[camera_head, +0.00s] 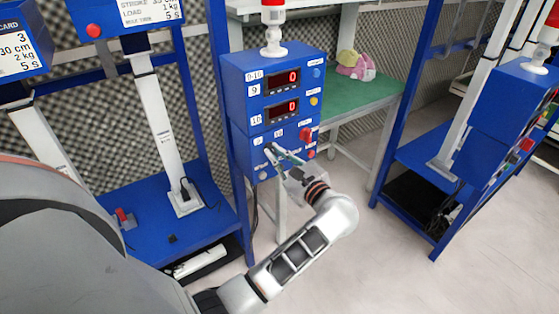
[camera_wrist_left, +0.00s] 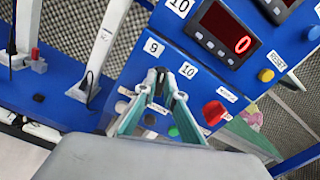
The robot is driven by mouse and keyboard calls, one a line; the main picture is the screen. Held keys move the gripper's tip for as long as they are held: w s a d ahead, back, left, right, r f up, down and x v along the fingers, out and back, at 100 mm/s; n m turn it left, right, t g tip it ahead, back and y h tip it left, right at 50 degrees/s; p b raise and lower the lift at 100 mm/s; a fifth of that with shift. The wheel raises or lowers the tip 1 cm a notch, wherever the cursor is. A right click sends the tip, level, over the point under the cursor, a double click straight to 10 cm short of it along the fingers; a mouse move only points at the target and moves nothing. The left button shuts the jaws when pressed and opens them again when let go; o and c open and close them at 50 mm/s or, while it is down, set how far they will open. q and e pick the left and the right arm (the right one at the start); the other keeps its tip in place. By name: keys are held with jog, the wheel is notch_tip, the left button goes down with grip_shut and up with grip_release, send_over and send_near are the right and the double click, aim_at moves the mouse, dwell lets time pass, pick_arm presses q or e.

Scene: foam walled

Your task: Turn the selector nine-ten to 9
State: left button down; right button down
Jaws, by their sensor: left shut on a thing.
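The blue control box (camera_head: 238,92) carries two red displays, each reading 0, and a 9-10 label at its top. In the left wrist view, the selector nine-ten (camera_wrist_left: 159,76) is a small dark knob between the printed labels 9 (camera_wrist_left: 153,46) and 10 (camera_wrist_left: 188,70). My left gripper (camera_head: 270,149) is at the lower face of the box, its fingertips shut around the selector; the fingertips also show in the left wrist view (camera_wrist_left: 160,84). The fingers hide most of the knob, so I cannot tell which label it points to. My right gripper is not in view.
A red switch (camera_wrist_left: 214,112) sits right of the selector, with green (camera_wrist_left: 173,131), black (camera_wrist_left: 150,119) and white (camera_wrist_left: 121,106) buttons below it. A yellow button (camera_wrist_left: 265,75) is higher up. A green table (camera_head: 370,98) stands behind; blue frames flank the box.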

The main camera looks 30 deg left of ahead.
aim_at(268, 117)
pick_arm(q)
jog(key=shift+f+n+b, duration=0.1)
jog(key=shift+n+b, duration=0.9)
jog(key=shift+b, duration=0.1)
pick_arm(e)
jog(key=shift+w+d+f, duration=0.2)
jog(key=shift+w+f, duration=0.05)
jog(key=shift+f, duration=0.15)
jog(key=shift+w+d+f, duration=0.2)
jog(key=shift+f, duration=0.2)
pick_arm(q)
jog(key=shift+a, duration=0.1)
jog(key=c, duration=2.1)
grip_release()
jog(key=shift+c, duration=0.2)
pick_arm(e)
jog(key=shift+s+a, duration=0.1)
pick_arm(q)
notch_tip(268, 117, up, 10)
jog(key=shift+r, duration=0.2)
jog(key=shift+s, duration=0.1)
